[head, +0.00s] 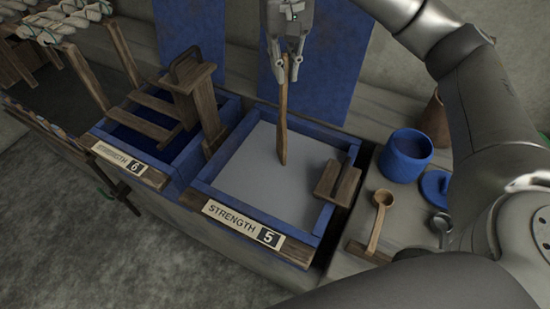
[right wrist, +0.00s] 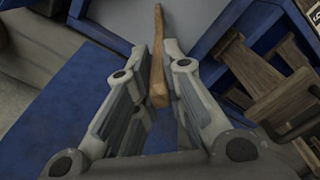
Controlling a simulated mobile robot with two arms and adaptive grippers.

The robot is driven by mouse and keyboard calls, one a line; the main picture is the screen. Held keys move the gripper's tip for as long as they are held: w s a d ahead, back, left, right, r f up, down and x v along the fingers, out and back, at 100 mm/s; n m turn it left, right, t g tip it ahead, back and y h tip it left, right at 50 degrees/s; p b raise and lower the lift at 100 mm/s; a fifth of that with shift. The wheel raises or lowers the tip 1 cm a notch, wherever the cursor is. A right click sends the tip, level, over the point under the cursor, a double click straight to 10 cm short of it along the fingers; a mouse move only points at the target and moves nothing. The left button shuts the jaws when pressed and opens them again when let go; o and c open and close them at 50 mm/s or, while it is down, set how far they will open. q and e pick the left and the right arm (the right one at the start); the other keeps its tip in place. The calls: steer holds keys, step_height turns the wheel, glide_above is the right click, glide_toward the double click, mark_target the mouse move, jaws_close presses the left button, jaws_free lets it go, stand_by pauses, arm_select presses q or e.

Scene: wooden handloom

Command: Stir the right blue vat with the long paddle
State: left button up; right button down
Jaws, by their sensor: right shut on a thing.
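The right blue vat (head: 318,225) has a square blue rim, a grey surface inside and a label reading "STRENGTH 5". The long wooden paddle (head: 283,115) hangs almost upright over this vat, and its lower end appears at or in the grey surface. My right gripper (head: 286,55) is shut on the paddle's top end, above the back of the vat. In the right wrist view the paddle (right wrist: 158,60) runs from between the fingers (right wrist: 160,75) toward the grey surface. My left gripper is not in view.
The left vat (head: 182,165), labelled "STRENGTH 6", holds a wooden rack. A wooden block (head: 337,182) sits at the right vat's right rim. Blue cloth (head: 325,60) hangs behind.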

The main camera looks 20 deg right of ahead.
step_height(320, 180, up, 14)
steer(key=p, duration=1.1)
steer(key=shift+p, duration=0.3)
